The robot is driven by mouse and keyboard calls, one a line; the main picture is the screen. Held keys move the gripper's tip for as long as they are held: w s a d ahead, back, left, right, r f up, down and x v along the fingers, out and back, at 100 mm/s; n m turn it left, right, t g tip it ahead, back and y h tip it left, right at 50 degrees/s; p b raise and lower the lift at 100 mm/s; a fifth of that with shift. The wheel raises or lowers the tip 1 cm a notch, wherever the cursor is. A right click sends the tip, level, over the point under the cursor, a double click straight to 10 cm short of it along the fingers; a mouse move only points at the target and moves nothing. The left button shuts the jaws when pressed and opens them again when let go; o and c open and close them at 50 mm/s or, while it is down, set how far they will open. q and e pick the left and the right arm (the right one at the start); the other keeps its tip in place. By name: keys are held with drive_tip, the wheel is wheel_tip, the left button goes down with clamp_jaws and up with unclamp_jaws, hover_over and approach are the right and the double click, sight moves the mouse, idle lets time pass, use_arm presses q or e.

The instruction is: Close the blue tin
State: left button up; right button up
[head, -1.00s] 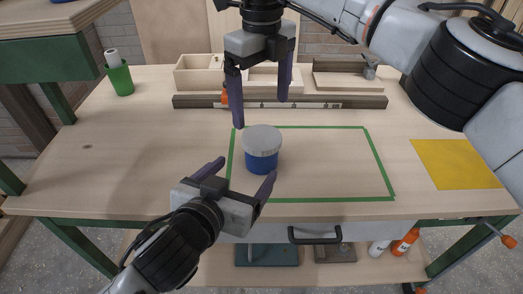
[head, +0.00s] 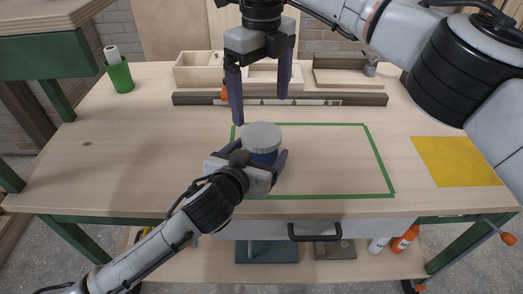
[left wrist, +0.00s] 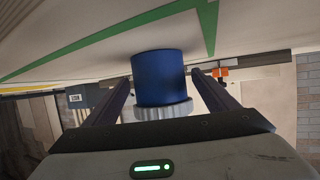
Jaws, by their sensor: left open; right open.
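The blue tin (head: 263,157) stands upright inside the green-outlined area, near its left edge. A round grey-white lid (head: 262,135) sits on top of it; I cannot tell whether it is pressed fully down. My left gripper (head: 260,151) is open, with its fingers on either side of the tin. The left wrist view shows the picture upside down, with the blue tin (left wrist: 158,76) between the two fingers and the lid (left wrist: 164,111) below it. Whether the fingers touch it is unclear. My right gripper (head: 260,105) is open and empty, above and behind the tin.
A long grey rail (head: 340,99) lies across the back, with wooden trays (head: 198,72) behind it. A green cup (head: 119,77) stands at the back left. A yellow sheet (head: 455,162) lies at right. The outlined area right of the tin is clear. A drawer handle (head: 315,233) sticks out in front.

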sight(261, 134)
use_arm(q)
drive_tip(key=c, duration=1.9)
clamp_jaws()
use_arm(e)
drive_tip(key=n, duration=0.4)
drive_tip(key=shift+n, duration=0.4)
drive_tip(key=n, duration=0.4)
drive_tip(key=shift+f, duration=4)
